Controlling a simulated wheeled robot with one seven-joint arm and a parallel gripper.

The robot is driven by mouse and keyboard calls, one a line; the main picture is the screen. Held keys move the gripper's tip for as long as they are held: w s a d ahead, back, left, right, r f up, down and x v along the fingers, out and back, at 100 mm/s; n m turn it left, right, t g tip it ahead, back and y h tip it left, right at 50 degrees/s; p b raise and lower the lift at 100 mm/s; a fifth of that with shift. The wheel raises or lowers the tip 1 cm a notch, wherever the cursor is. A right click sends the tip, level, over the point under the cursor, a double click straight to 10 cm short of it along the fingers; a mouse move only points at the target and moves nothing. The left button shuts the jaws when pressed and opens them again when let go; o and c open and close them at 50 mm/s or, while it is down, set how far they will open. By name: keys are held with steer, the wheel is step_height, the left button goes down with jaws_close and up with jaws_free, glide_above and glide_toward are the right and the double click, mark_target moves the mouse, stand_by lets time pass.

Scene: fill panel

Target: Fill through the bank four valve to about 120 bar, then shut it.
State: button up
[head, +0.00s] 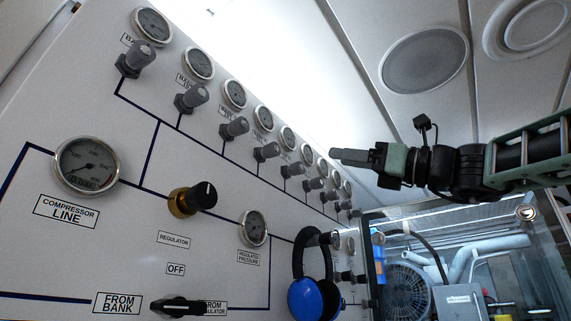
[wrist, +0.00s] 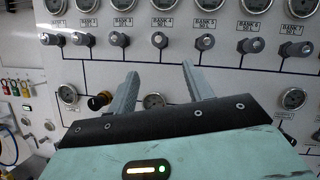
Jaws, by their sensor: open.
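The bank four valve is a grey knob (head: 267,152) on the sloping panel, fourth in the upper row in the head view. Its round gauge (head: 263,117) sits just above it; the reading is too small to tell. In the wrist view the bank four knob (wrist: 159,40) shows beyond the gap between my fingers, under its label, with its gauge (wrist: 167,5) cut by the top edge. My gripper (head: 336,156) is open and empty, apart from the panel. In the wrist view my two fingers (wrist: 160,68) are spread and point toward the panel.
Similar knobs stand close on both sides, such as the bank three (wrist: 119,39) and bank five (wrist: 205,42) knobs. Lower are the compressor line gauge (head: 86,166), a brass-based regulator knob (head: 193,198), a black selector (head: 176,307) and blue ear defenders (head: 312,290).

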mark_target(277, 150)
steer(key=p+x, duration=0.8)
steer(key=x, duration=0.8)
steer(key=shift+a+r, duration=0.1)
steer(key=shift+a, duration=0.05)
steer(key=shift+w+a, duration=0.2)
steer(key=shift+a, duration=0.2)
steer(key=c, duration=1)
